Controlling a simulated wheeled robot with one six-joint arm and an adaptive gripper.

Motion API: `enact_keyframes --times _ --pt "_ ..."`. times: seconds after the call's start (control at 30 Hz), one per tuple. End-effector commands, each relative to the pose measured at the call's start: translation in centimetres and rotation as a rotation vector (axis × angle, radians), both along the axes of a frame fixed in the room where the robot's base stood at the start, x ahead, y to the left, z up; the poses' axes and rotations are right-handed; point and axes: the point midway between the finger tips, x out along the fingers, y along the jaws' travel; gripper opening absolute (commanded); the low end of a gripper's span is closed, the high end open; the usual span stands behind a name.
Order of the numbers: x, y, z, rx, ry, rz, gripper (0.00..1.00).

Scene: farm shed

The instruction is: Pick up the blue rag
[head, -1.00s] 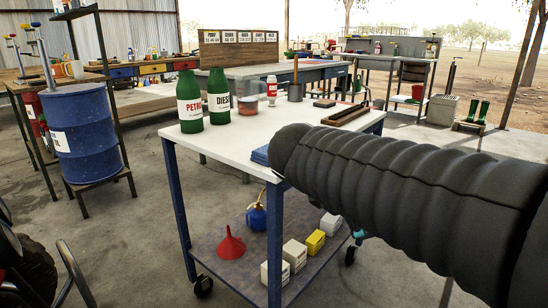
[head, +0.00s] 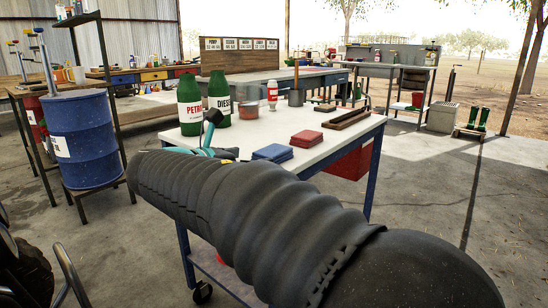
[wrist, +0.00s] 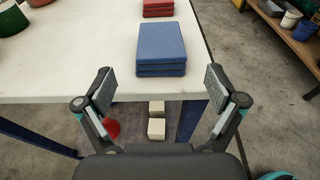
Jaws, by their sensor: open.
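The blue rag (head: 272,152) is a folded stack lying flat near the front edge of the white table top (head: 262,131). In the wrist view the blue rag (wrist: 161,48) lies ahead of my gripper (wrist: 160,92), roughly centred between the fingers and apart from them. My gripper is open and empty, with its fingertips around the table's front edge. In the head view my dark arm hides part of the table, and my gripper shows only in part near the green bottles.
A folded red rag (head: 307,138) lies just right of and behind the blue one. Green petrol (head: 190,104) and diesel (head: 219,96) bottles stand at the table's left. A wooden tray (head: 347,118) lies at the right. Pale boxes (wrist: 156,128) sit on the lower shelf.

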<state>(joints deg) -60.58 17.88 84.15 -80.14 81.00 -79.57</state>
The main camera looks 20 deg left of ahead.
Motion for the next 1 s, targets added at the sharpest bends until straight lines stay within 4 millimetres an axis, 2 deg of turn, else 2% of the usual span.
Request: enact_keyframes --times 0.1,0.47,0.7,0.97,1.0 --pt "1.5 -0.7 -0.3 0.001 0.0 -0.002 0.94" --pt "3.5 -1.6 -0.5 0.003 -0.001 -0.002 0.94" --pt "6.6 -2.9 -0.9 0.001 -0.001 -0.003 0.94" --pt "7.1 -3.0 -0.9 0.003 0.0 0.002 0.94" --pt "7.1 -3.0 -0.9 0.003 0.0 0.002 0.92"
